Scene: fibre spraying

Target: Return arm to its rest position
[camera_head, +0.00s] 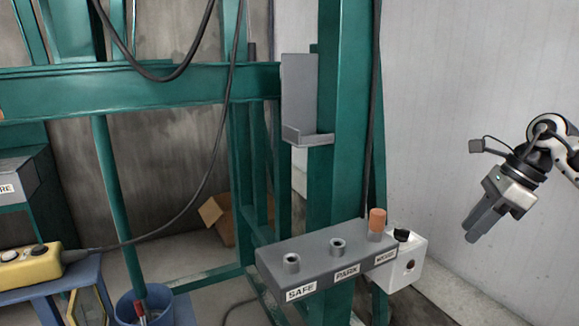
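My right gripper (471,232) hangs at the right of the head view, in front of the pale wall, with its fingers pointing down and left. The fingers lie close together with nothing seen between them. It is apart from the grey block (320,256), to the right of its white end box. My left gripper is not in view.
The grey block has sockets over labels SAFE, PARK and a third hard to read; an orange plug (377,220) stands at the third. A green post (342,120) rises behind. A yellow control box (28,266) and blue bucket (160,310) are left. Black cables hang across.

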